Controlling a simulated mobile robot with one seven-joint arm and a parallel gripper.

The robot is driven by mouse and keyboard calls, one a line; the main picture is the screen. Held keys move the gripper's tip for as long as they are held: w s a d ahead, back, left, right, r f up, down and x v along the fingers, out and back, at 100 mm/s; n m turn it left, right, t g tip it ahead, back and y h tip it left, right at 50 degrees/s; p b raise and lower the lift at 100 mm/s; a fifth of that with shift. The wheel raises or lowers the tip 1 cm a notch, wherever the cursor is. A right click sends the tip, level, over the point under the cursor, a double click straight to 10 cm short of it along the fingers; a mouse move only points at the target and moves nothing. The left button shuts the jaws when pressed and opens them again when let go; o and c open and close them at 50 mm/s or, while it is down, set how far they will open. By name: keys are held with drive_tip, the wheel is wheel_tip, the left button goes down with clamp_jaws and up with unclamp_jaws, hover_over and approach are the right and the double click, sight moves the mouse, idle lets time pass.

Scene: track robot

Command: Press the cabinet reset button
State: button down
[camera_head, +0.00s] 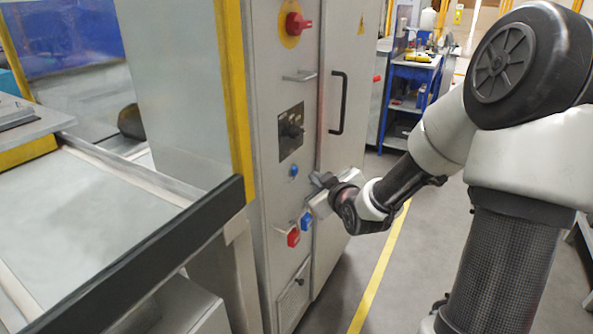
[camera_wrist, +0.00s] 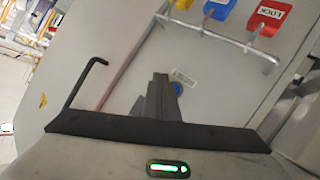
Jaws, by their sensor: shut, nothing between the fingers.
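The grey cabinet (camera_head: 267,60) stands in the middle of the head view. A small round blue button (camera_head: 293,171) sits on its front, below a black switch plate. In the wrist view the blue button (camera_wrist: 177,88) shows beside a small white label, partly hidden behind my fingers. I cannot read the label. My gripper (camera_head: 316,180) is shut and empty, just right of the button in the head view. In the wrist view the shut fingers (camera_wrist: 159,80) point at the cabinet face close to the button. I cannot tell whether they touch anything.
A red rotary switch (camera_head: 296,23), a black switch plate (camera_head: 291,131) and a black door handle (camera_head: 338,102) are on the cabinet. Blue (camera_head: 306,220) and red (camera_head: 293,237) tags hang below the button. A black-edged rail (camera_head: 165,245) runs at left.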

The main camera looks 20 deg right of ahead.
drive_tip(key=shift+s+d+p, duration=0.35)
drive_tip(key=shift+s+d, duration=0.65)
drive_tip(key=shift+s, duration=0.1)
